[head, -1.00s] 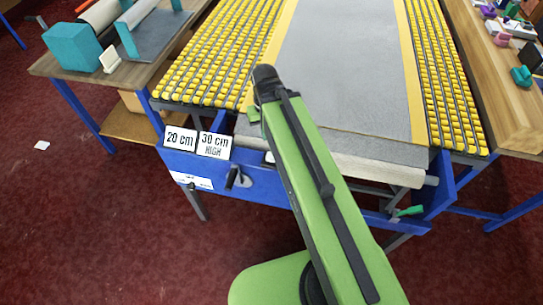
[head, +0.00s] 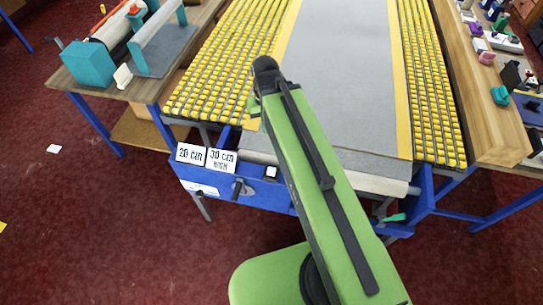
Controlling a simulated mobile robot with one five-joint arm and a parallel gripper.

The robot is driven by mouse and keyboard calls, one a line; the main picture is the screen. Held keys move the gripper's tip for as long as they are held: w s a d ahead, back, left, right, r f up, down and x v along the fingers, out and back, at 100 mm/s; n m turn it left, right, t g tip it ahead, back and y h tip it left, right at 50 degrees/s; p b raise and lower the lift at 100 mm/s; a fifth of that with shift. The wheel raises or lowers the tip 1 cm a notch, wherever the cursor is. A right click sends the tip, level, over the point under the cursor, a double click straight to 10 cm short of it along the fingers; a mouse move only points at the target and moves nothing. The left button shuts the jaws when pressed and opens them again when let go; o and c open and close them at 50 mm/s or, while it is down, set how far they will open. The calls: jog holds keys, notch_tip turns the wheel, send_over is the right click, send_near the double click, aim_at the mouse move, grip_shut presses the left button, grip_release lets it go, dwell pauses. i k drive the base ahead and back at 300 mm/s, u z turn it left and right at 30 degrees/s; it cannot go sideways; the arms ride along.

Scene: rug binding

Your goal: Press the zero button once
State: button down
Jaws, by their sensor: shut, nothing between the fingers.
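A small white square with a dark centre (head: 271,172) sits on the blue front panel (head: 262,194) of the roller table, just left of my green arm. It may be the zero button, but its marking is too small to read. My arm rises through the middle of the head view and ends at a dark joint above the grey rug (head: 345,70). My gripper's fingers do not show; they are hidden behind or below the arm.
Signs reading "20 cm" (head: 190,154) and "30 cm HIGH" (head: 221,160) stand on the panel's left. A black lever (head: 238,188) is below them. A green-handled part (head: 394,217) is at the right corner. Wooden benches (head: 487,130) flank the table. Red floor in front is clear.

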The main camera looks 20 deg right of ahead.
aim_at(270, 171)
jog(key=k, duration=0.55)
jog(key=u, duration=2.95)
jog(key=k, duration=0.95)
jog(key=u, duration=0.15)
